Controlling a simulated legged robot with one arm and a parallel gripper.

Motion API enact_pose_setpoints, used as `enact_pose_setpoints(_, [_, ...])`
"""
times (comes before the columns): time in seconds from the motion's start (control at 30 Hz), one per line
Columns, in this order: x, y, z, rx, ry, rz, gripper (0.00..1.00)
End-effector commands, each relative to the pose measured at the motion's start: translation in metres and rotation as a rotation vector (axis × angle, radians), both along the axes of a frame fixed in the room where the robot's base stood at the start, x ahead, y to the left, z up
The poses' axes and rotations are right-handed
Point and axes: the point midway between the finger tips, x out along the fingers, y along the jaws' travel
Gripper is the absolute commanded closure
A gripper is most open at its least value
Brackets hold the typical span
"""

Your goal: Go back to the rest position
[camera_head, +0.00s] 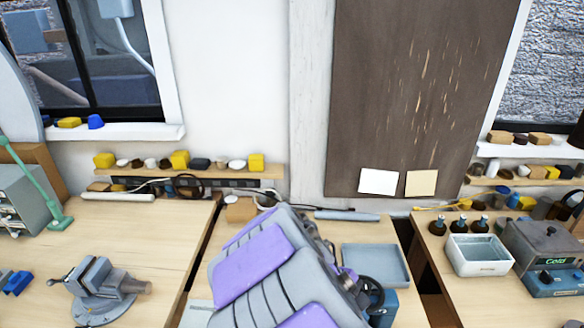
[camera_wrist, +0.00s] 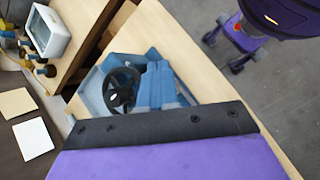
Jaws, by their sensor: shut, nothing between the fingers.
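My purple and grey arm reaches over the middle workbench (camera_head: 205,283) in the head view, low in the picture. My gripper (camera_wrist: 165,125) shows in the wrist view as a wide purple jaw with a black edge; it looks shut and empty. Beyond that edge is a blue device (camera_wrist: 160,85) with a black handwheel (camera_wrist: 122,88). In the head view the handwheel (camera_head: 374,290) is close by the far end of my arm, with part of the blue device (camera_head: 382,308) below it. Whether my gripper touches the device I cannot tell.
A shallow blue-grey tray (camera_head: 405,268) lies behind the handwheel. A grey vise (camera_head: 97,285) stands on the left bench. On the right bench are a white bin (camera_head: 478,256), dark bottles and a grey unit (camera_head: 545,255). Dark gaps separate the benches.

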Motion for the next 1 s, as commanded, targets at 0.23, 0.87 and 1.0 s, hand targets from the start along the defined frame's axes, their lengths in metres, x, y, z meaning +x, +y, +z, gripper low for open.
enact_pose_setpoints(0.23, [-0.067, -0.025, 0.027, 0.149, -0.119, -0.352, 1.0])
enact_pose_setpoints(0.87, [-0.209, -0.004, 0.035, 0.447, -0.219, -0.887, 1.0])
enact_pose_setpoints(1.0, [-0.214, -0.001, 0.035, 0.456, -0.221, -0.903, 1.0])
